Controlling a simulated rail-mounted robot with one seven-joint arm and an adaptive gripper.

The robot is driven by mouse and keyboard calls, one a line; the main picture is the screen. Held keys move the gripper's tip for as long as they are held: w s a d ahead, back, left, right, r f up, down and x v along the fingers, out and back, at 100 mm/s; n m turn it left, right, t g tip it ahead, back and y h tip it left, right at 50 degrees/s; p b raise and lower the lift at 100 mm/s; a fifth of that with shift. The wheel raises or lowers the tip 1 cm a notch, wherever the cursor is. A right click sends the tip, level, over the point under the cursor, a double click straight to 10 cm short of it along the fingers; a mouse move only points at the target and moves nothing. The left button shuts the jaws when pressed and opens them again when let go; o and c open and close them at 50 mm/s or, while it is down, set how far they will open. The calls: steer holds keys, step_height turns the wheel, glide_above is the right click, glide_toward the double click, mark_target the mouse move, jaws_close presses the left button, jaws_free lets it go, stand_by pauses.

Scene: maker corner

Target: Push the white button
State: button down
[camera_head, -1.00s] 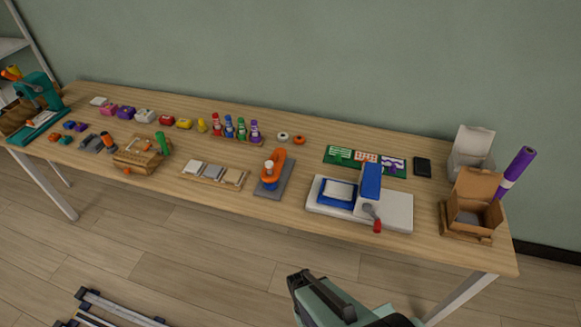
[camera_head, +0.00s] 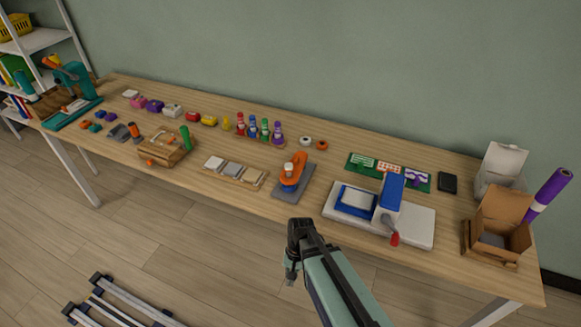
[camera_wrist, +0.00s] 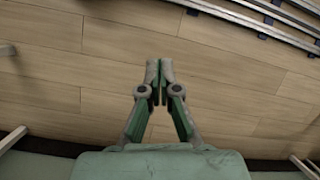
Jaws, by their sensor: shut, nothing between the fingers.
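A small white block (camera_head: 173,110), which looks like a button box, stands in the back row at the left part of the table, to the right of a purple one (camera_head: 155,106). A flatter white item (camera_head: 131,94) lies further left; which of them is the white button is too small to tell. My gripper (camera_wrist: 159,72) is shut and empty, pointing down over the bare floor in the wrist view. In the head view my gripper (camera_head: 291,272) hangs in front of the table, far from the white block. No button shows in the wrist view.
The wooden table (camera_head: 330,158) carries a blue-and-white press (camera_head: 420,225), an orange tool (camera_head: 292,172), a wooden box (camera_head: 168,152), several coloured bottles (camera_head: 253,127) and cardboard boxes (camera_head: 497,228). Metal rails (camera_head: 112,308) lie on the floor. The floor before the table is otherwise clear.

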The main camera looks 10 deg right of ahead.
steer(key=w+a+r+m+t+y+b, duration=0.15)
steer(key=w+a+r, duration=0.25)
steer(key=w+r, duration=0.75)
step_height(320, 180, up, 28)
steer(key=n+t+p, duration=0.2)
steer(key=t+p, duration=0.5)
steer(key=t, duration=0.3)
glide_above(290, 166)
steer(key=shift+w+d+f+y, duration=0.1)
steer(key=shift+f+y, duration=0.15)
steer(key=shift+y, duration=0.2)
steer(key=shift+f+b, duration=0.1)
steer(key=shift+b, duration=0.2)
steer(key=shift+f+b, duration=2.65)
steer(key=shift+f, duration=1.65)
steer(key=shift+f, duration=0.1)
steer(key=shift+f+b, duration=0.35)
